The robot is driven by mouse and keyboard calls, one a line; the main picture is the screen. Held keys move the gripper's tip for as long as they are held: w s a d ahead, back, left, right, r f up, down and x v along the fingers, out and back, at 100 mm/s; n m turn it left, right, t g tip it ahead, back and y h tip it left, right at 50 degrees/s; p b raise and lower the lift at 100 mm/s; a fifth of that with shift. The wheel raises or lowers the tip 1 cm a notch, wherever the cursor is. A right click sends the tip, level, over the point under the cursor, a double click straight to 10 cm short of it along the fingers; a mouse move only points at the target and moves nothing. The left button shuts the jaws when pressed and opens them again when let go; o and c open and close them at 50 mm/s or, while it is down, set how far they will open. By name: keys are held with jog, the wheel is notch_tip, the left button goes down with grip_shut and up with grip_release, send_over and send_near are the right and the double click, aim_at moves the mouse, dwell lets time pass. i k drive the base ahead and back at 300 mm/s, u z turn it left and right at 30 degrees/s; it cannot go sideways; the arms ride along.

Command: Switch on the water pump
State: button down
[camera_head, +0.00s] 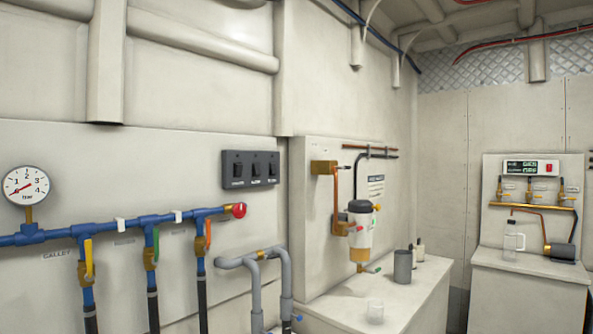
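A dark switch panel (247,168) is fixed to the pale wall near the middle of the head view. It carries a left rocker switch (238,170), a middle switch (257,169) and a right switch (272,169). Small labels sit below them, too small to read. I cannot tell which switch is for the water pump or how each is set. A round pressure gauge (27,186) marked in bar stands on the blue pipe (105,226) at the left. My gripper is not in view.
Grey pipes (258,262) stick out at the lower middle. A lit display (530,167) is far right.

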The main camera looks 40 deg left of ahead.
aim_at(239, 167)
jog(key=u, duration=0.15)
jog(key=i, duration=1.05)
jog(key=u, duration=1.1)
jog(key=i, duration=0.75)
jog(key=u, duration=0.9)
jog(key=i, duration=0.25)
jog(key=u, duration=0.3)
